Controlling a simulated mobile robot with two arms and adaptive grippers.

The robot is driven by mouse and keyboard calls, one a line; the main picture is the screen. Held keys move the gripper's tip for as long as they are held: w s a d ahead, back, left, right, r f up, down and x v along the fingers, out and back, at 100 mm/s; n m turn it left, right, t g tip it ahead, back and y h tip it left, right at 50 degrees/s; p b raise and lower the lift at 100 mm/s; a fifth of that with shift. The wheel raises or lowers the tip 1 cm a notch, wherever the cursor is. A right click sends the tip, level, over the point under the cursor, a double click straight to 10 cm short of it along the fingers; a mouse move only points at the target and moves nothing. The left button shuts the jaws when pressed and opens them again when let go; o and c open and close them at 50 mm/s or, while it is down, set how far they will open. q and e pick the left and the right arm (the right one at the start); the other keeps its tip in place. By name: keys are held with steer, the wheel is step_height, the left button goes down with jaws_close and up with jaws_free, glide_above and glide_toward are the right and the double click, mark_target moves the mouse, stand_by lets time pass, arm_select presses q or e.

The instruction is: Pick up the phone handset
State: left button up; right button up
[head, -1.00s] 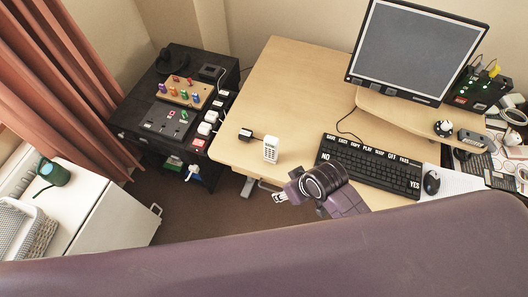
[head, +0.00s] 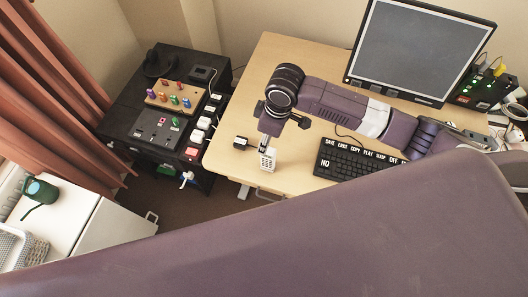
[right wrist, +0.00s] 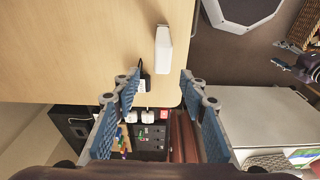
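The phone handset (head: 267,163) is a slim white block with a keypad, standing near the front left edge of the wooden desk. My right gripper (head: 268,141) is right at its top in the head view and covers part of it. In the right wrist view the handset (right wrist: 162,50) lies just beyond the spread blue-padded fingers of the right gripper (right wrist: 159,88), near the middle of the gap. The fingers are open and nothing is held. My left gripper (right wrist: 279,55) shows small at the right of the wrist view, fingers apart and empty, away from the handset.
A small black box with a cord (head: 241,142) sits left of the handset. The keyboard (head: 345,161) lies to the right, with the monitor (head: 420,50) behind. A black cabinet (head: 120,110) with switches and sockets stands left of the desk.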

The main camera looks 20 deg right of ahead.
mark_target(266, 155)
steer(key=f+b, duration=0.2)
steer(key=f, duration=0.1)
steer(key=s+f+b, duration=0.1)
steer(key=f, duration=0.1)
steer(key=shift+f+b, duration=0.2)
steer(key=shift+b, duration=0.1)
steer(key=shift+f+b, duration=0.45)
steer(key=shift+f, duration=0.05)
steer(key=shift+w+f, duration=0.2)
steer(key=shift+f, duration=0.3)
steer(key=shift+a+f, duration=0.1)
steer(key=shift+f, duration=0.75)
step_height(266, 155, down, 4)
steer(key=shift+w+r+p, duration=0.1)
steer(key=shift+p, duration=0.75)
steer(key=shift+f, duration=0.7)
arm_select(q)
step_height(266, 155, down, 4)
steer(key=shift+f, duration=0.25)
arm_select(e)
steer(key=shift+c, duration=0.2)
jaws_close()
